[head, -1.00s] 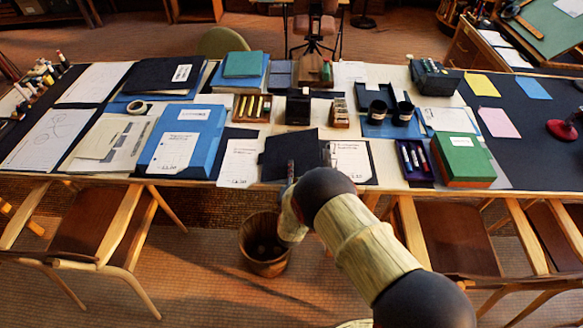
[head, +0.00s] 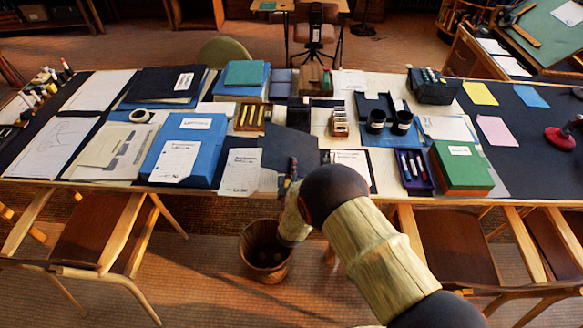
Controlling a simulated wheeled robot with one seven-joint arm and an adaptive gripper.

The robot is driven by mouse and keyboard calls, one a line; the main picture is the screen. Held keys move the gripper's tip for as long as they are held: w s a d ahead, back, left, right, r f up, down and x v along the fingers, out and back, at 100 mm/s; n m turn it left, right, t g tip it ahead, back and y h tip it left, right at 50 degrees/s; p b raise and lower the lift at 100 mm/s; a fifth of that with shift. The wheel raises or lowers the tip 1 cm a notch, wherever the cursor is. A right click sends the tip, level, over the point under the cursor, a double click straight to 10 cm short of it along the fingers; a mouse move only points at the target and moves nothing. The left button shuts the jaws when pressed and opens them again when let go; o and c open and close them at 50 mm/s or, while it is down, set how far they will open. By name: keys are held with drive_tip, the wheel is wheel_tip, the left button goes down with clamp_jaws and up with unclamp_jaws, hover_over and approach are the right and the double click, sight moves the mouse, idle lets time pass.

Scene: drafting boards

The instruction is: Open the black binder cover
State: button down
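The black binder lies at the front middle of the long table. Its dark cover (head: 285,148) stands out to the left of a white printed page (head: 352,158) with a dark border. The cover looks tilted, but I cannot tell its exact angle. My gripper (head: 291,172) is at the cover's lower edge, on the near side, and looks close to or touching it. My own arm hides most of the gripper and the binder's near edge. The fingers are too small and covered to show whether they are open or shut.
A white sheet (head: 239,172) and a blue box file (head: 205,150) lie left of the binder. A pen tray (head: 413,170) and a green box (head: 461,168) are on the right. A dark block stands behind the cover. A wooden bin (head: 264,252) and chairs stand in front.

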drive_tip(key=shift+d+r+m, duration=0.2)
drive_tip(key=shift+r+m, duration=0.25)
drive_tip(key=shift+m, duration=0.05)
drive_tip(key=c, duration=2.3)
unclamp_jaws()
drive_tip(key=shift+c, duration=0.2)
drive_tip(key=shift+o, duration=1.1)
drive_tip(key=shift+s, duration=0.1)
drive_tip(key=s, duration=1.1)
drive_tip(key=shift+s, duration=0.4)
drive_tip(key=s+p, duration=0.1)
drive_tip(key=s, duration=0.8)
drive_tip(key=shift+p, duration=0.3)
